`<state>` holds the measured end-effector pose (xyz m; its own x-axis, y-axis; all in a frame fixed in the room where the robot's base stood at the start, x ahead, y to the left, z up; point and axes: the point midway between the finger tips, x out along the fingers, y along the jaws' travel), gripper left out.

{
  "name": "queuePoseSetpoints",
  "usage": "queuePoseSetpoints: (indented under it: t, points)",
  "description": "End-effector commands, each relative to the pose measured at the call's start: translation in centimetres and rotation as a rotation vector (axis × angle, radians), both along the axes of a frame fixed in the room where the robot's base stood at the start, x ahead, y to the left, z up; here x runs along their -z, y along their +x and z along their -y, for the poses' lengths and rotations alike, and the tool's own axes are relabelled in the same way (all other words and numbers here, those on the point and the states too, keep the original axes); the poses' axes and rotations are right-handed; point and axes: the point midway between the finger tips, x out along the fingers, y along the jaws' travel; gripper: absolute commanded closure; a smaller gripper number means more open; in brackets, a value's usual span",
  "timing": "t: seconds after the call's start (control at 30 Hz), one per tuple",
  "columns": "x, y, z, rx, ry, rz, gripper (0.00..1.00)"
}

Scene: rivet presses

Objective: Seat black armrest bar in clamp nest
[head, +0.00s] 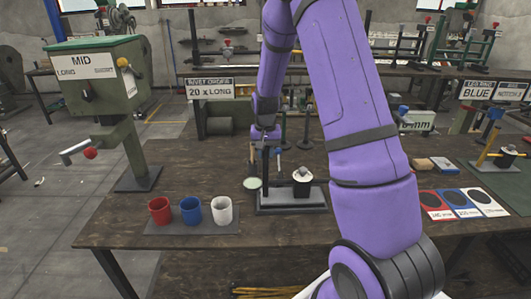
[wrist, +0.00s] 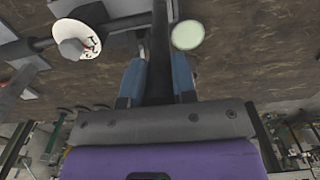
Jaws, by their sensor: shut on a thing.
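My gripper (wrist: 158,82) has two blue fingers, shut on the black armrest bar (wrist: 160,40), which runs between them in the wrist view. In the head view my gripper (head: 266,142) is above the left end of a grey fixture base (head: 285,209), which I take to be the clamp nest. A dark upright, likely the bar (head: 265,180), reaches down to this base. Whether it touches or is seated cannot be told. A black post with a white cap (head: 302,174) stands on the base; the cap also shows in the wrist view (wrist: 77,41).
A pale green disc (head: 252,183) is just left of the fixture. Red (head: 160,210), blue (head: 191,210) and white (head: 222,210) cups stand on a dark mat to the left. A green press (head: 100,75) stands behind them. Coloured cards (head: 462,203) lie at the right.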

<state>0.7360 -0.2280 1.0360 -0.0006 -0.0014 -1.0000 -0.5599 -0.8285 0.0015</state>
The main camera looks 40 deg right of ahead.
Motion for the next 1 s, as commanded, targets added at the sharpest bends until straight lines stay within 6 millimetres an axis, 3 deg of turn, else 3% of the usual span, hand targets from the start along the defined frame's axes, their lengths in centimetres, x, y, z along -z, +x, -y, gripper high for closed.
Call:
queuePoseSetpoints:
  t: [1.0]
  points:
    - [1.4,0.0,0.0,0.0,-0.001,0.001,1.0]
